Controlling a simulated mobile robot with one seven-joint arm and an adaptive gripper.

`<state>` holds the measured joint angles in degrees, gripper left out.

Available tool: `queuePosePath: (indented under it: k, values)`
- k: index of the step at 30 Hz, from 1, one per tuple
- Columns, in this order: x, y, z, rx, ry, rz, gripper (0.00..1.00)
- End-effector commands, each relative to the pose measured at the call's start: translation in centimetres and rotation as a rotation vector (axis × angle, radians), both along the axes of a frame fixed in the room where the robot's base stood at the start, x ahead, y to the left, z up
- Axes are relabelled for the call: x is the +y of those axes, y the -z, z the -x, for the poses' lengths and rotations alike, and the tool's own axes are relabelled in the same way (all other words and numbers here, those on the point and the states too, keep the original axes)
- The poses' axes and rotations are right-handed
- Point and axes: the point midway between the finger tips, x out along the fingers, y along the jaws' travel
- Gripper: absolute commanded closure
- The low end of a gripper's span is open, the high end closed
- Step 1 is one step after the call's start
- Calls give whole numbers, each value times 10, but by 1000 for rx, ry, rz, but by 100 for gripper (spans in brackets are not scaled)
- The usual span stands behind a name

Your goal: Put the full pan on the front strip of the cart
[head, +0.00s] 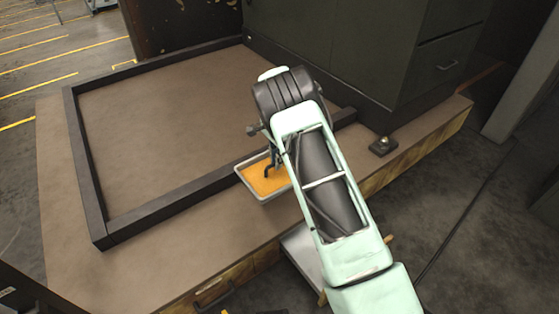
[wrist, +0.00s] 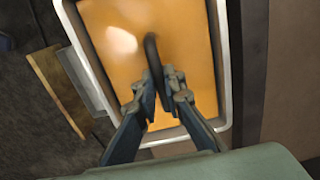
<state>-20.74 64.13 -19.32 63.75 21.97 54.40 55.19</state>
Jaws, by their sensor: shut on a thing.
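The full pan (head: 276,196) is a shallow pale tray of orange liquid with a dark hooked handle (wrist: 151,52) over its middle. My gripper (head: 273,160) is shut on this handle. In the wrist view both fingertips close around the handle, above the liquid. The pan looks level and appears over the brown front strip (head: 190,250) of the large platform, beside the dark rail. I cannot tell whether it touches the strip. My arm hides its right side in the head view. A grey metal top (head: 300,250) with wooden edging, possibly the cart, lies lower, partly behind my arm.
A dark raised rail (head: 165,208) frames the platform's bare brown middle (head: 165,120). A dark cabinet (head: 350,50) stands at the back. A small dark block (head: 383,146) sits right of my arm. The floor at lower right is mostly clear.

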Motion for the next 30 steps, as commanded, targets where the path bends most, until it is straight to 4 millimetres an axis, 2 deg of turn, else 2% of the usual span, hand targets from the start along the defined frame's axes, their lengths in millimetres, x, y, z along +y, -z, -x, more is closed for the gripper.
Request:
queuePosePath:
  k: [5, 30]
  values:
    - [0, 8, -1, -2, 1, 0, 100]
    - [0, 70, -1, -2, 1, 0, 100]
